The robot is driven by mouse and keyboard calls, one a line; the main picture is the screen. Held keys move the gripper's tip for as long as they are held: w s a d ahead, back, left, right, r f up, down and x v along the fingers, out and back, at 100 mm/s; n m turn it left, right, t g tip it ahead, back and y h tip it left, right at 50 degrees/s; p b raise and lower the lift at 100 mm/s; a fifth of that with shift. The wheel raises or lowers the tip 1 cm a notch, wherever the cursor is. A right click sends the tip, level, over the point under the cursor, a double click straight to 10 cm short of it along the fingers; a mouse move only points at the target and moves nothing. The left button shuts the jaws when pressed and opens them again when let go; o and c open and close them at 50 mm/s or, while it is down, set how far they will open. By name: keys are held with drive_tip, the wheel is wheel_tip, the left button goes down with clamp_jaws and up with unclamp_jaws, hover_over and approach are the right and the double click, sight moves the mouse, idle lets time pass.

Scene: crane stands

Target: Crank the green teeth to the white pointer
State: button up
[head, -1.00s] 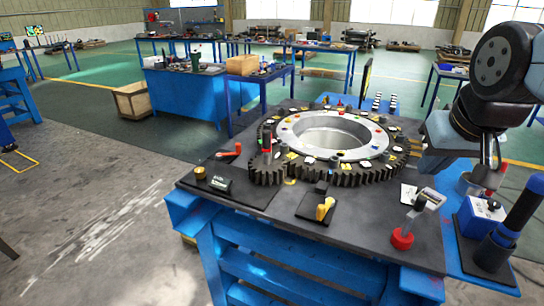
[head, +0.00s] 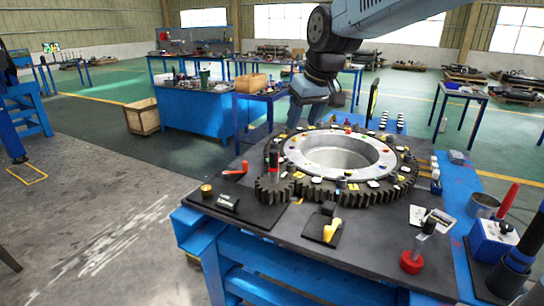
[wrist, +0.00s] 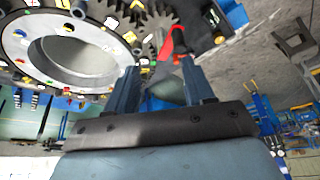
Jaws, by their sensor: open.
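A large dark toothed ring (head: 377,193) with a pale metal inner ring and many coloured marks lies flat on the bench; it also shows in the wrist view (wrist: 38,72). A small dark gear (head: 272,190) meshes at its near left, with an upright black-and-red handle (head: 273,160) by it. The small gear also shows in the wrist view (wrist: 158,22). My gripper (wrist: 160,68) is open and empty, with a red lever (wrist: 173,44) showing beyond its fingers. In the head view, my arm's end is behind the ring. I cannot make out the green teeth or white pointer.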

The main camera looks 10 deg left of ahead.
approach(274, 150)
drive_tip(key=r, duration=0.2)
drive_tip(key=shift+n, duration=0.4)
drive_tip(key=x, duration=0.9)
drive_tip(key=s+x, duration=0.1)
drive_tip(key=x, duration=0.4)
drive_tip(key=shift+d+f, duration=0.15)
drive_tip(key=shift+d, duration=0.05)
drive_tip(key=shift+c, duration=0.2)
clamp_jaws()
